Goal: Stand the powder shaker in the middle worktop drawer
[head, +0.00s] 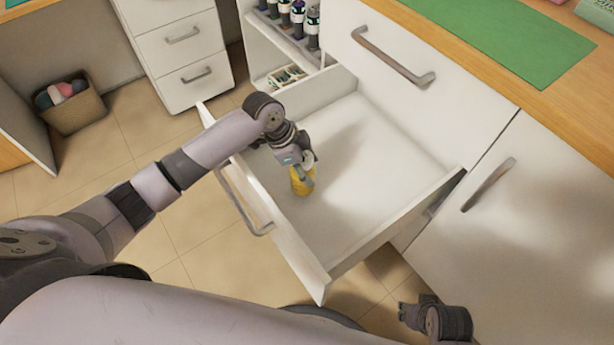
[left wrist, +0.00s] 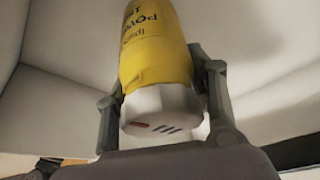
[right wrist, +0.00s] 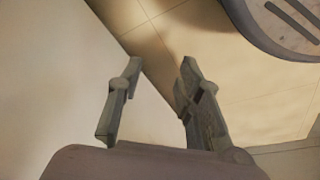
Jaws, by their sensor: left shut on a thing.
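The powder shaker (head: 302,181) is a yellow bottle with a white cap. My left gripper (head: 300,162) is shut on it near the cap, and it hangs inside the open drawer (head: 370,130). In the left wrist view the shaker (left wrist: 155,50) sits between both fingers of my left gripper (left wrist: 160,100), cap towards the camera. The head view does not clearly show whether its base touches the drawer floor. The drawer is otherwise empty. My right gripper (head: 425,305) is low at the right, outside the drawer. In the right wrist view my right gripper (right wrist: 155,95) is open and empty.
The drawer front with its handle (head: 240,205) is pulled out. A closed drawer (head: 400,60) lies above it, a closed door (head: 540,220) to the right. Bottles (head: 298,15) stand on a rack behind. A basket (head: 72,108) and a white drawer unit (head: 180,50) stand at the left.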

